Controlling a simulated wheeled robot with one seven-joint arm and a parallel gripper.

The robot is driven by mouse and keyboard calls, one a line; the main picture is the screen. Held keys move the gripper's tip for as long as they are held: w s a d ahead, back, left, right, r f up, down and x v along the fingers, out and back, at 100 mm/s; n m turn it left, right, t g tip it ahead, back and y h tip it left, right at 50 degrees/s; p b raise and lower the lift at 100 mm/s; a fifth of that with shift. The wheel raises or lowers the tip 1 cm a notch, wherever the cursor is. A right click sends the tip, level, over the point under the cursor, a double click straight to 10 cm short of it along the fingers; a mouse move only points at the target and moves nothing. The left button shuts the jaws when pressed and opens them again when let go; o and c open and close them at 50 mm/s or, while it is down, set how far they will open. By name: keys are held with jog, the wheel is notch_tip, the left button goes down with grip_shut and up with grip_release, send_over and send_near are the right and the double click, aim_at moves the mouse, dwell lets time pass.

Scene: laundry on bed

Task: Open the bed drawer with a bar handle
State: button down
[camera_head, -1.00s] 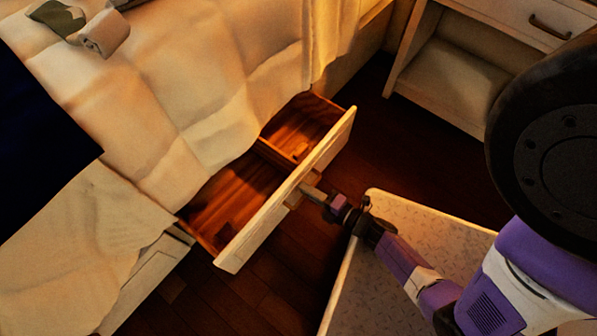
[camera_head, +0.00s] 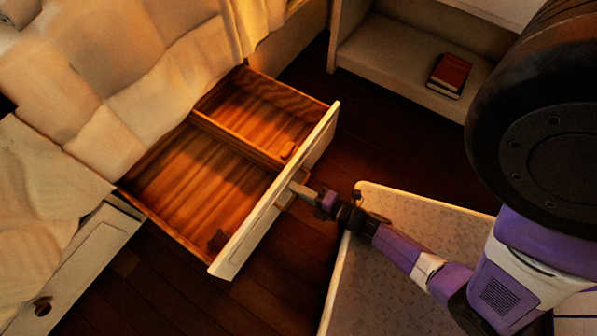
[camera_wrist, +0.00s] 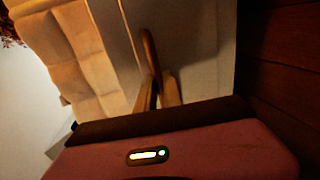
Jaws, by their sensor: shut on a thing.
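The bed drawer (camera_head: 275,205) stands well out from under the bed in the head view. Its white front faces my arm, and its wooden inside is split by a divider. My gripper (camera_head: 293,189) is at the middle of the drawer front, shut on the bar handle. The handle is mostly hidden by the gripper in the head view. In the wrist view the wooden bar handle (camera_wrist: 151,52) runs up from between my two fingers (camera_wrist: 158,92), with the white drawer front behind it.
A white shelf unit (camera_head: 405,62) holds a red book (camera_head: 449,74). Dark floor lies between.

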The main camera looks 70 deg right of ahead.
jog(key=shift+s+d, duration=0.1)
jog(key=shift+s, duration=0.15)
jog(key=c, duration=1.5)
grip_release()
jog(key=shift+d, duration=0.1)
